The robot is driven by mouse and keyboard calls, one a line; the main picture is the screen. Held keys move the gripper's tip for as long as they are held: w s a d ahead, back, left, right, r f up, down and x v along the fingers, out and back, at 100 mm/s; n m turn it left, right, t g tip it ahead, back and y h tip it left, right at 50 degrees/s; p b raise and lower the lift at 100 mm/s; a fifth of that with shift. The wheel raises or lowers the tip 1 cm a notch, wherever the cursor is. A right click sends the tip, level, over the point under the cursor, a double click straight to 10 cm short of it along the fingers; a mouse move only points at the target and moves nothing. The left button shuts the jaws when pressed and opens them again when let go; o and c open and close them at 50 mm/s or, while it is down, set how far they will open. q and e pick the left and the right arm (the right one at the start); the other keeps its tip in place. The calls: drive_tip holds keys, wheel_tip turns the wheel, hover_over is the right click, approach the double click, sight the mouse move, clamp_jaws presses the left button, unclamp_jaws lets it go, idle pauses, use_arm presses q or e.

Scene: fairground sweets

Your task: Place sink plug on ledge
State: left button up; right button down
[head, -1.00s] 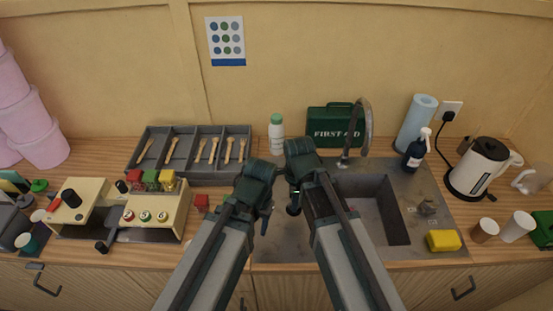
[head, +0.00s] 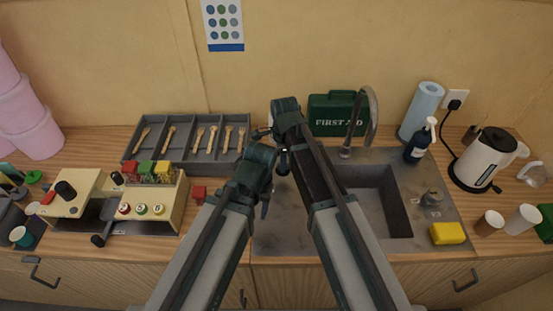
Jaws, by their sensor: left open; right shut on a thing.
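My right gripper (head: 284,148) is the upper one, over the back of the metal draining area left of the basin. It is shut on a small dark thing, seemingly the sink plug (head: 283,166), which hangs below it and is mostly hidden by my arms. My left gripper (head: 265,203) is open and empty, lower and just left of it. The metal sink top (head: 290,235) has a flat ledge around its basin (head: 385,205). A grey knobbed thing (head: 433,197) sits on the ledge right of the basin.
The tap (head: 368,115) and green first aid box (head: 335,108) stand behind the sink. A yellow sponge (head: 447,233) lies at its front right. A soap bottle (head: 418,145) stands at back right. A grey cutlery tray (head: 185,135) is at left.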

use_arm(q)
drive_tip(key=shift+f, duration=0.25)
use_arm(e)
drive_tip(key=w, duration=0.1)
drive_tip(key=w+a, duration=0.1)
drive_tip(key=w, duration=0.1)
drive_tip(key=w+a, duration=0.1)
drive_tip(key=w, duration=0.1)
drive_tip(key=shift+w+f, duration=0.2)
drive_tip(key=shift+f, duration=0.1)
use_arm(q)
wheel_tip(320, 180, down, 4)
drive_tip(key=b, duration=0.4)
drive_tip(key=shift+r, duration=0.2)
use_arm(e)
drive_tip(key=f, duration=0.3)
drive_tip(key=shift+w+f, duration=0.25)
drive_tip(key=shift+f, duration=0.05)
use_arm(q)
drive_tip(key=shift+f, duration=0.2)
use_arm(e)
drive_tip(key=shift+f, duration=0.2)
drive_tip(key=c, duration=0.9)
unclamp_jaws()
drive_tip(key=shift+r, duration=0.1)
